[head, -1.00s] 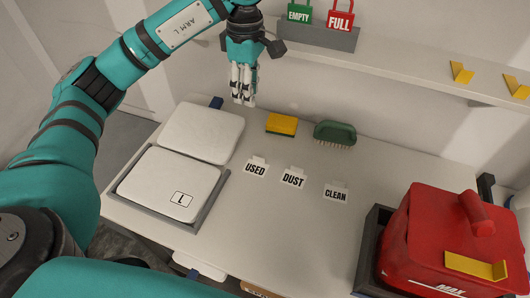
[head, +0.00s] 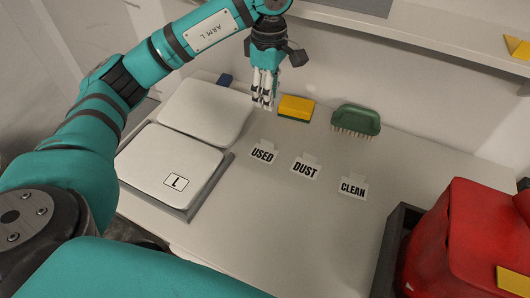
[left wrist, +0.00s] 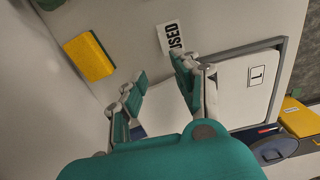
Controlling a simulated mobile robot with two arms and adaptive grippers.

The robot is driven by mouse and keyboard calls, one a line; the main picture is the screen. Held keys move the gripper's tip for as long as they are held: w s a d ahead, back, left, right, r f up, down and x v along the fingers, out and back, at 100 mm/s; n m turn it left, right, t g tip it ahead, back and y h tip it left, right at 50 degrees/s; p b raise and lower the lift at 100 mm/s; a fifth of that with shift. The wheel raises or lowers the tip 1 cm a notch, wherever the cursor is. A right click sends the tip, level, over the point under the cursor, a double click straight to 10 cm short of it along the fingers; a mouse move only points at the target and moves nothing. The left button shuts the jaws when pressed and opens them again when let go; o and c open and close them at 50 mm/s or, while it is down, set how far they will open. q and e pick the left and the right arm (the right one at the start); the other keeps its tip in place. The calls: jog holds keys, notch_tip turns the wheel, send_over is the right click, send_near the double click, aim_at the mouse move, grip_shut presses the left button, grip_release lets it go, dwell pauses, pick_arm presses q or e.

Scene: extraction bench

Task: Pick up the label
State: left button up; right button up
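Three white labels with black print lie on the bench: USED (head: 263,153), DUST (head: 306,168) and CLEAN (head: 353,188). The pictures do not show which one the task means. My left gripper (head: 264,106) points down above the back of the bench, behind the USED label and left of the sponge. In the left wrist view, its fingers (left wrist: 160,80) are spread apart with nothing between them. The USED label (left wrist: 172,37) shows there just beyond the right finger. My right gripper is not in view.
A yellow-green sponge (head: 296,108) and a green brush (head: 356,120) lie behind the labels. Two white pads (head: 206,112), one marked L (head: 160,165), are at left. A red container (head: 465,235) stands at right. A shelf (head: 420,35) runs along the back.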

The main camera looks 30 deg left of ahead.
pick_arm(q)
jog(key=p, duration=0.2)
send_near(264, 151)
jog(key=shift+w+f, duration=0.65)
jog(key=shift+w, duration=0.2)
notch_tip(264, 151, down, 4)
jog(key=shift+s+d+f+p, duration=0.1)
jog(key=shift+s+p, duration=0.05)
jog(key=shift+p, duration=0.55)
jog(key=shift+f, duration=0.5)
grip_shut()
